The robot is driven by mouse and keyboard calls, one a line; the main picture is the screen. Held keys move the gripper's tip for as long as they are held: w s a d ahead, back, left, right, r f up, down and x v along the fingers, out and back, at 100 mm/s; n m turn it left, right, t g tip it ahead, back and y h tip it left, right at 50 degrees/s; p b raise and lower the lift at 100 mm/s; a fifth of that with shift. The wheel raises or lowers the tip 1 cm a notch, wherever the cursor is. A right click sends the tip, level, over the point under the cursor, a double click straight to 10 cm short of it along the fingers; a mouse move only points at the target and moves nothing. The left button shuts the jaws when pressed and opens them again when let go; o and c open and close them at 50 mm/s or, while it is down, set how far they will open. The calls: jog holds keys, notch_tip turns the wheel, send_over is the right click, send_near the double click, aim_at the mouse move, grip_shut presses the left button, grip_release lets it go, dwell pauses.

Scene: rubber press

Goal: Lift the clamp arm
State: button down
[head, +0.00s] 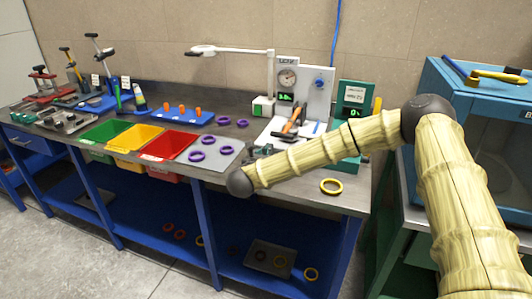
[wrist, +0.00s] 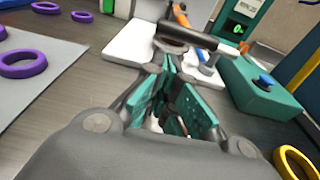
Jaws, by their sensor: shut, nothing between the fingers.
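The clamp arm appears to be the dark bar (wrist: 188,36) with an orange handle (wrist: 180,14), above a white base plate (wrist: 130,44) in the wrist view. In the head view the orange-handled lever (head: 292,122) stands tilted on the white base, in front of a gauge panel (head: 288,78). My gripper (wrist: 170,70), with teal finger pads, is shut and empty. Its fingertips are just on the near side of the dark bar and overlap its lower edge in the picture; I cannot tell whether they touch. In the head view my arm covers part of the area around the gripper.
A teal box with a blue button (wrist: 265,82) stands right of the clamp. A yellow ring (head: 331,186) lies near the front right table edge. Purple rings (head: 197,156) lie on a grey mat at left. Green, yellow and red bins (head: 170,143) line the front edge.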

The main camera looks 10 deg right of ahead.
jog(key=shift+p+x, duration=0.7)
jog(key=shift+x, duration=2.4)
jog(key=shift+d+r, duration=0.1)
